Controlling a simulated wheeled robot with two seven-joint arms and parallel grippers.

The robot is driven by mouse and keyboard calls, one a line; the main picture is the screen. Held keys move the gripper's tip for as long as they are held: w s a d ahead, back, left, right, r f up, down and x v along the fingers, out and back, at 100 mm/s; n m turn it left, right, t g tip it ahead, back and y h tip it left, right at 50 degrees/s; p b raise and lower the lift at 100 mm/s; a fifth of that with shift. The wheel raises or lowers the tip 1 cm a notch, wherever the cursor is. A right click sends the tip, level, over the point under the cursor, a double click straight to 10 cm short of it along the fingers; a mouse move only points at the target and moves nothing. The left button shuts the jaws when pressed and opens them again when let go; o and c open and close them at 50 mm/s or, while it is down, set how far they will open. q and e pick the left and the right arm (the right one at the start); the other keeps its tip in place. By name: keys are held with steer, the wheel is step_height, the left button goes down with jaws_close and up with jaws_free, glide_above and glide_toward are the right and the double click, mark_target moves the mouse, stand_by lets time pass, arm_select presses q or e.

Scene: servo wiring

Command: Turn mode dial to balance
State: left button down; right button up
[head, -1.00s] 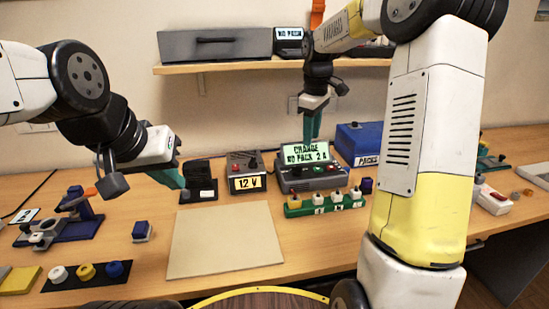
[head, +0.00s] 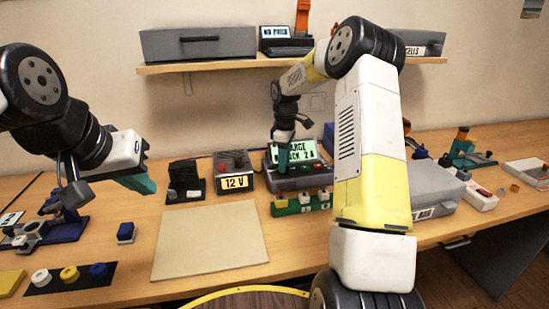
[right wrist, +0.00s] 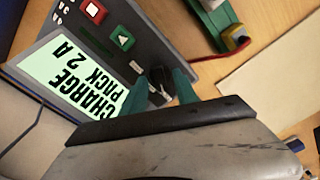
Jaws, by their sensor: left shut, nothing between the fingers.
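The charger (head: 300,172) is a dark grey unit with a lit green screen (right wrist: 75,72), on the table's middle right. Its screen reads CHARGE in the right wrist view; the head view shows it partly covered by my arm. Its black mode dial (right wrist: 160,82) has a pale mark and sits beside a red and a green button. My right gripper (right wrist: 160,88) has its teal fingers on either side of the dial, apart, with slight gaps visible; firm contact cannot be made out. My left gripper (head: 146,186) is shut and empty above the table at left.
A 12 V supply (head: 234,173) stands left of the charger. A green strip with several coloured plugs (head: 301,205) lies in front. A beige mat (head: 210,242) covers the table's middle. A grey case (head: 425,190) is at right. A shelf (head: 215,66) hangs above.

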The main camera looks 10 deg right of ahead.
steer(key=shift+f, duration=0.1)
jaws_close()
steer(key=shift+m, duration=0.3)
steer(key=m, duration=1.1)
stand_by(0.4)
stand_by(0.5)
jaws_free()
